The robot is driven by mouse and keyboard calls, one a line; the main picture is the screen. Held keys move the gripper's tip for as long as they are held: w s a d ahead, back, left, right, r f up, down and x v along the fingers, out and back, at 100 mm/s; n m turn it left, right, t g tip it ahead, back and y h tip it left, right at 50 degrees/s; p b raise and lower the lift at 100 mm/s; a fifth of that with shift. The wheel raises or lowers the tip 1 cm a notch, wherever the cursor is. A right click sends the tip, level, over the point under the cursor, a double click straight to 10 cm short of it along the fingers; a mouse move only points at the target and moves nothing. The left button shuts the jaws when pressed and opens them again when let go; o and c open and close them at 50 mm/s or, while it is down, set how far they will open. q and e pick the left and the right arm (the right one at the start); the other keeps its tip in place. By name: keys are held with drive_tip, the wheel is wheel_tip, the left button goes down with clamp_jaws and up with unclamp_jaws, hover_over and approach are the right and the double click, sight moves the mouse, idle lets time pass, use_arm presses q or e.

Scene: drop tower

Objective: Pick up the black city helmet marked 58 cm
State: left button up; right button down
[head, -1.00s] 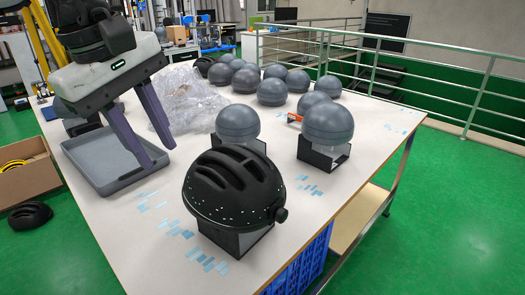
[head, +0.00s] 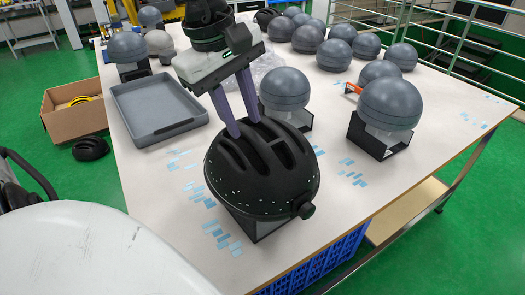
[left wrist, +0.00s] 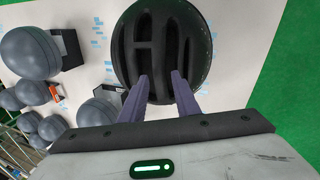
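The black city helmet (head: 262,168) has long vents, small light dots around its rim and a round knob at its right. It sits on a dark stand (head: 262,222) near the table's front edge; no 58 cm mark is readable. My left gripper (head: 243,130) is above it, fingers pointing down at the vents. In the left wrist view, the two fingers (left wrist: 160,78) are apart over the helmet (left wrist: 124,58), on either side of a rib between vents. I cannot tell whether the tips touch it. My right gripper is not in view.
A grey tray (head: 118,104) lies left on the white table (head: 165,208). Grey domes on stands (head: 390,104) and (head: 285,89) are close behind the helmet. More grey domes (head: 334,55) and clear plastic wrap (head: 262,65) are farther back. A cardboard box (head: 60,123) is on the floor.

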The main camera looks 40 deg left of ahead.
use_arm(q)
drive_tip(key=shift+x, duration=1.2)
drive_tip(key=shift+w, duration=0.1)
clamp_jaws()
drive_tip(key=shift+r, duration=0.2)
